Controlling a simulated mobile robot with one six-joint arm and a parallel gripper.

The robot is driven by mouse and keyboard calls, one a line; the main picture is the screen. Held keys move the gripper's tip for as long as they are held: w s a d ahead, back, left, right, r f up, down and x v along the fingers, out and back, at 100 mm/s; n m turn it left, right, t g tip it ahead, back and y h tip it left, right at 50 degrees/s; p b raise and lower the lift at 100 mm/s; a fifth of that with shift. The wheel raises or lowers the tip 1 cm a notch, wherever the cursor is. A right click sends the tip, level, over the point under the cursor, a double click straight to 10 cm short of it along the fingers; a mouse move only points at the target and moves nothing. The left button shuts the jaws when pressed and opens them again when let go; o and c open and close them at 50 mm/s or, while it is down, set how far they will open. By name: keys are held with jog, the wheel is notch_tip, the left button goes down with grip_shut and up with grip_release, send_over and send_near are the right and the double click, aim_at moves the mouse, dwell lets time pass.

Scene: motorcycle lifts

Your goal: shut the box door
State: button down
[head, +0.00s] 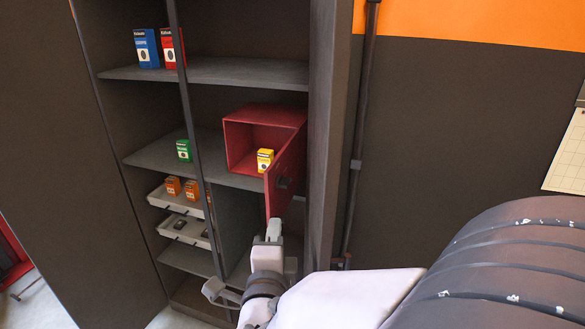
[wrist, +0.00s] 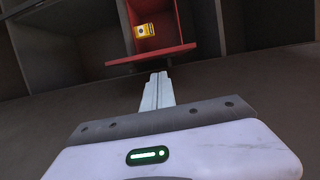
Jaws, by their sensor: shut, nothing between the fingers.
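The red box (head: 265,109) sits on a cabinet shelf, its front open. A small yellow carton (head: 265,160) is inside the box. My gripper (head: 274,226) is shut and empty, just below the lower edge of the door; I cannot tell if it touches. In the wrist view my gripper (wrist: 158,76) points at the red door (wrist: 152,55), seen edge-on, with the yellow carton (wrist: 145,31) behind it.
A dark vertical bar (head: 187,115) stands in front of the shelves to the left. A green carton (head: 183,151) and a tray (head: 162,196) with orange cartons are left of the box. The cabinet side wall (head: 323,130) is close on the right.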

send_near(278, 200)
jog(key=w+r, duration=0.4)
jog(key=shift+d+f+t, duration=0.1)
jog(key=shift+d+t, duration=0.2)
jog(key=shift+d, duration=0.15)
